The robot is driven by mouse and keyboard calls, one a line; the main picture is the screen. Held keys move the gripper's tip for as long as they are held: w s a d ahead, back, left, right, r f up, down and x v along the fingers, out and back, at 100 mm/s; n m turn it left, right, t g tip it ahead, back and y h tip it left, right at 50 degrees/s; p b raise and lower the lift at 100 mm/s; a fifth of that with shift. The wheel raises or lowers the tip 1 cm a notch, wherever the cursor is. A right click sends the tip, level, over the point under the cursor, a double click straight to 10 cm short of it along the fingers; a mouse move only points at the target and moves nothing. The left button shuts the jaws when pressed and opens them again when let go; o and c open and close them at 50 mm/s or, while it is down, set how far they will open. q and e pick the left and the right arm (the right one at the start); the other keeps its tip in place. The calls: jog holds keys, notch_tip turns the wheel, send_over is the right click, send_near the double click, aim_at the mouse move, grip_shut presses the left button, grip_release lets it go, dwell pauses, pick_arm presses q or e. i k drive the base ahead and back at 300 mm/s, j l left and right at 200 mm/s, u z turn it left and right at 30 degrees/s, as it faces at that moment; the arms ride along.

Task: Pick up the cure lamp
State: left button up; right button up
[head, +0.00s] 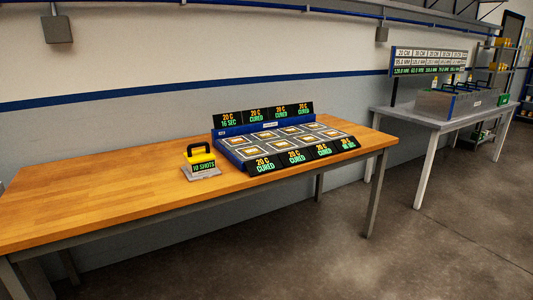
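The cure lamp is most likely the small yellow device with a black handle (200,154). It stands upright on a grey base (203,176) on the wooden table, left of the blue tray. Its green display reads "10 SHOTS". Neither of my grippers is in the head view, and nothing is holding the device.
The blue tray (222,149) has several square cells and displays. Most read "20 C CURED"; the back left one reads "20 C 16 SEC". The wooden table (100,195) is bare on the left. A grey table (392,113) with a grey bath (432,104) stands right, across open floor.

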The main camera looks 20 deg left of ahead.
aim_at(199, 162)
jog(key=i+u, duration=0.2)
jog(key=i, duration=0.3)
jog(key=i+l+u, duration=0.15)
jog(key=i, duration=0.35)
jog(key=i+l+u, duration=0.2)
jog(key=i, duration=0.35)
jog(key=i+l+u, duration=0.2)
jog(key=i, duration=0.25)
